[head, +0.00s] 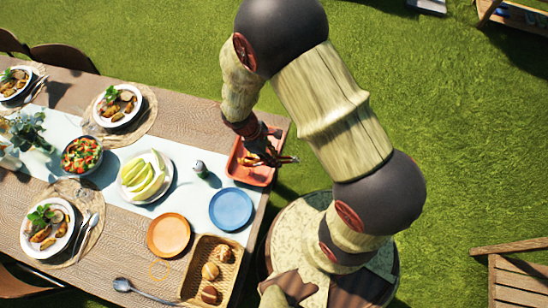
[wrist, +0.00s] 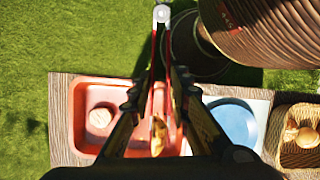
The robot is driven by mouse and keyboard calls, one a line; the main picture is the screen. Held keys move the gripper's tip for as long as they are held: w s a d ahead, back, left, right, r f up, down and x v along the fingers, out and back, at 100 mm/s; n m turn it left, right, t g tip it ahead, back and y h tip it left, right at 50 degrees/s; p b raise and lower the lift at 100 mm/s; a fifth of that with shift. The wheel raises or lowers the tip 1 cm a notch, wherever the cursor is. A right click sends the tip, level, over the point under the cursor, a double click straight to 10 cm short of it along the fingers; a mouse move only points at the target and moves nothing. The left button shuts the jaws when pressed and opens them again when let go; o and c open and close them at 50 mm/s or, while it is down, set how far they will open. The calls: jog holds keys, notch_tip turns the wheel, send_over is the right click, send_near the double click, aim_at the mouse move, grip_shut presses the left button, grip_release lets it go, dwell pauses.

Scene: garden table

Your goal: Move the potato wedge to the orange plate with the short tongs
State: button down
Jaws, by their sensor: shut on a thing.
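My gripper (head: 268,150) is over the red-orange tray (head: 262,176) at the table's right end. In the wrist view, my gripper (wrist: 162,92) is closed around the short tongs (wrist: 155,62), whose thin red-edged arms run up to a round silver end. A golden-brown potato wedge (wrist: 157,137) shows between the gripper fingers, over the tray area. I cannot tell whether the tongs touch or grip it. The empty orange plate (head: 168,234) lies on the table, left of the blue plate (head: 231,209).
The empty blue plate and a wicker basket of rolls (head: 211,270) are near the tray. A plate of green wedges (head: 146,177), a small dark bottle (head: 201,169) and a salad bowl (head: 82,154) stand farther left. A serving spoon (head: 140,290) lies beside the basket.

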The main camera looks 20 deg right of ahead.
notch_tip(320, 180, up, 6)
jog(key=p, duration=0.3)
jog(key=shift+f+p, duration=0.25)
jog(key=shift+p, duration=0.1)
jog(key=w+a+f+m+g+y+b, duration=0.25)
jog(key=w+m+b, duration=0.55)
jog(key=w, duration=0.4)
jog(key=w+d+f+m+y+b, duration=0.1)
jog(key=w+d+f+m+b, duration=0.2)
jog(key=w+d+f+b, duration=0.2)
jog(key=shift+w+d+f+m+y+b, duration=0.15)
jog(key=shift+w+f+m+y+b, duration=0.2)
jog(key=shift+w+m+b, duration=0.1)
jog(key=shift+r+t, duration=0.15)
jog(key=shift+t, duration=0.1)
